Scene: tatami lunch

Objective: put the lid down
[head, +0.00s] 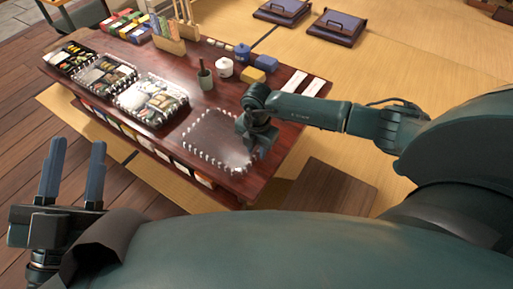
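A clear lid (208,140) with a ridged edge lies roughly level over the front right part of the dark wooden table (190,62). I cannot tell whether it touches the tabletop. My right gripper (256,150) is at the lid's right edge, pointing down, and appears shut on it; its fingertips are partly hidden. My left gripper (77,145) is open and empty, fingers up, left of the table and away from the lid.
Behind are a dark green cup (205,78), a white pot (224,68), a yellow block (266,63) and white strips (315,87). Goods line a lower shelf (135,134). Cushions (338,27) lie on the tatami.

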